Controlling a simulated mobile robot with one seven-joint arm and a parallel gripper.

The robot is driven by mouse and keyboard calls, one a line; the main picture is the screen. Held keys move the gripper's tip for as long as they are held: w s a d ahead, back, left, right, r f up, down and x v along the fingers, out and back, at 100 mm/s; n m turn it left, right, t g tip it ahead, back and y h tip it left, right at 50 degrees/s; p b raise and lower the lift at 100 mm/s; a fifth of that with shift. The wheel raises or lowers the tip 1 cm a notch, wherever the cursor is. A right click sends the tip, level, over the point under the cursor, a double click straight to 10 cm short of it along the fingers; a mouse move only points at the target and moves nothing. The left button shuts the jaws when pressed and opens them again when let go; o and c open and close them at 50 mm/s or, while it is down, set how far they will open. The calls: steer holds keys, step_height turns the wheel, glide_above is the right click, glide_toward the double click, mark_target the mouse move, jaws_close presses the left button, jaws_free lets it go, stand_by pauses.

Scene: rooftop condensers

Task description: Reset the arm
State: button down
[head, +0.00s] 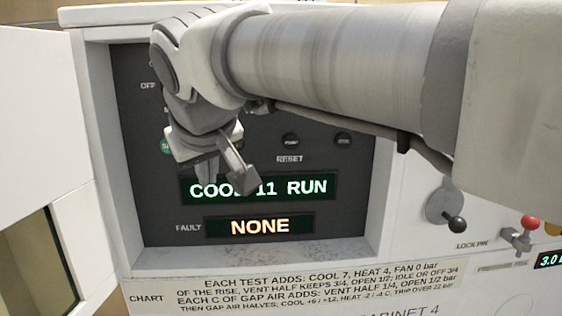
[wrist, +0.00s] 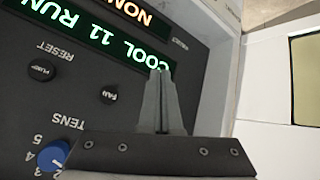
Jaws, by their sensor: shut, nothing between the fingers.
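My gripper (head: 208,178) is shut and empty in front of the dark control panel (head: 160,215) inside the open cabinet. In the wrist view its fingers (wrist: 160,75) are together, over the edge of the green display. The display (head: 310,187) reads COOL 11 RUN, partly covered by my gripper, and also shows in the wrist view (wrist: 115,42). The fault display (head: 260,226) reads NONE. My arm crosses the upper part of the panel and hides much of it. Whether the fingers touch the panel I cannot tell.
In the wrist view are a pump button (wrist: 44,70), a fan button (wrist: 109,95) and a blue dial (wrist: 53,155). A white door (head: 40,110) stands open at left. A black-knobbed lever (head: 445,208) and a red-knobbed valve (head: 522,232) are at right. A chart label (head: 320,285) is below.

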steer(key=s+d+f+m+g+h, duration=0.1)
steer(key=s+d+f+m, duration=0.15)
steer(key=d+f, duration=0.45)
steer(key=s+d+f+m+h, duration=0.1)
steer(key=s+d+f+m, duration=0.15)
steer(key=d, duration=0.85)
steer(key=s+d+f+m+g, duration=0.1)
steer(key=s+d+f+m, duration=0.1)
steer(key=s+d+f, duration=0.5)
step_height(320, 180, down, 4)
steer(key=shift+s+d+r+g+h+b, duration=0.25)
steer(key=shift+s+d+g+h+b, duration=0.15)
steer(key=shift+s, duration=0.8)
steer(key=shift+s, duration=0.1)
